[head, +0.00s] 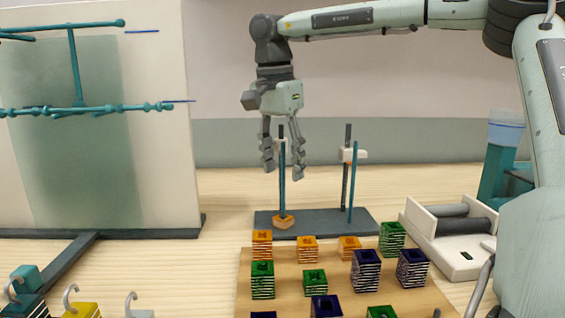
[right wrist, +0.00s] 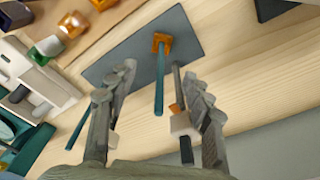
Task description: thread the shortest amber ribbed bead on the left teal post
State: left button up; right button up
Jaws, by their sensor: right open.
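The left teal post (head: 282,196) stands on a dark grey base plate (head: 330,221). A short amber bead (head: 285,221) sits low around this post, at the plate. In the right wrist view the amber bead (right wrist: 161,40) shows at the foot of the teal post (right wrist: 160,85); its ribs cannot be made out. My right gripper (head: 283,172) points down with its fingers open on either side of the post's upper part, well above the bead, and holds nothing. My left gripper is not in view.
A wooden board (head: 330,283) in front carries amber, green and dark blue ribbed beads. A second teal post (head: 351,190) and dark rods with white clamps (head: 352,155) stand close by. A white tray (head: 459,262) is at right, a teal rack (head: 77,65) at left.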

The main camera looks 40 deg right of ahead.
notch_tip(320, 180, up, 12)
jog(key=a, duration=0.1)
jog(key=shift+a, duration=0.2)
